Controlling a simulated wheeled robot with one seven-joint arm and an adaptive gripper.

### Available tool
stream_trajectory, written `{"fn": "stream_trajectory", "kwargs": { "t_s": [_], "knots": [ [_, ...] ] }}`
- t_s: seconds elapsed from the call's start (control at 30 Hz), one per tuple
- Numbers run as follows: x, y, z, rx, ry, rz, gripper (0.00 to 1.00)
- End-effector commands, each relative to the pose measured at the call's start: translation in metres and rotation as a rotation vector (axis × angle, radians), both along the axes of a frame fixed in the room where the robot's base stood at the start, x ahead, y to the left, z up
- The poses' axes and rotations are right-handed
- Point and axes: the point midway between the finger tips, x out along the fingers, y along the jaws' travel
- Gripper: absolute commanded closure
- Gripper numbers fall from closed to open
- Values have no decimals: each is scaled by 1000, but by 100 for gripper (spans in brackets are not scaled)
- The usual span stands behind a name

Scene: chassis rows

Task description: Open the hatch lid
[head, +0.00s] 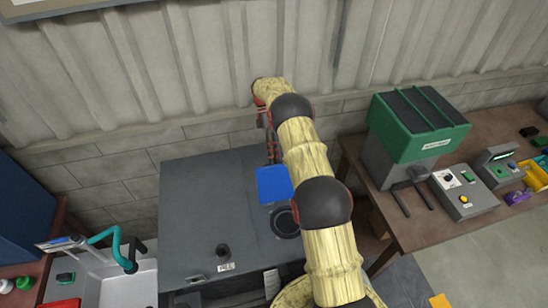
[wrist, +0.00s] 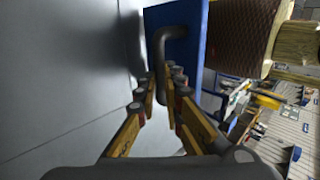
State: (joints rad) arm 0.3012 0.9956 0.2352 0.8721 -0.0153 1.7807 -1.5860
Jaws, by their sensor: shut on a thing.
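The hatch lid (head: 273,184) is a blue square plate on the grey cabinet top, just behind a round dark opening (head: 286,222). It appears raised from the top, but I cannot tell its exact angle. In the wrist view the blue lid (wrist: 205,55) carries a dark bent handle (wrist: 165,42). My gripper (wrist: 163,78) is shut on this handle, with its yellow-sided fingers on both sides of it. In the head view my gripper (head: 270,140) is behind the lid, partly hidden by my arm.
A wooden bench (head: 415,215) with a green-topped machine (head: 415,125) and a control box (head: 463,194) stands right. A sink (head: 130,285) is at left. A ribbed wall rises close behind.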

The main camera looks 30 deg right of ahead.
Motion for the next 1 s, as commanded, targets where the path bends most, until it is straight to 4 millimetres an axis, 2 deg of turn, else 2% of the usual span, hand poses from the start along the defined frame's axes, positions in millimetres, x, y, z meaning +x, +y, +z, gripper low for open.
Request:
{"fn": "stream_trajectory", "kwargs": {
  "t_s": [0.03,0.1,0.13,0.5,1.0],
  "knots": [
    [-11,3,-27,10,28,2,100],
    [-11,3,-27,10,28,2,100],
    [-11,3,-27,10,28,2,90],
    [-8,2,-21,7,20,1,70],
    [-5,1,-15,6,17,1,70]
  ]
}}
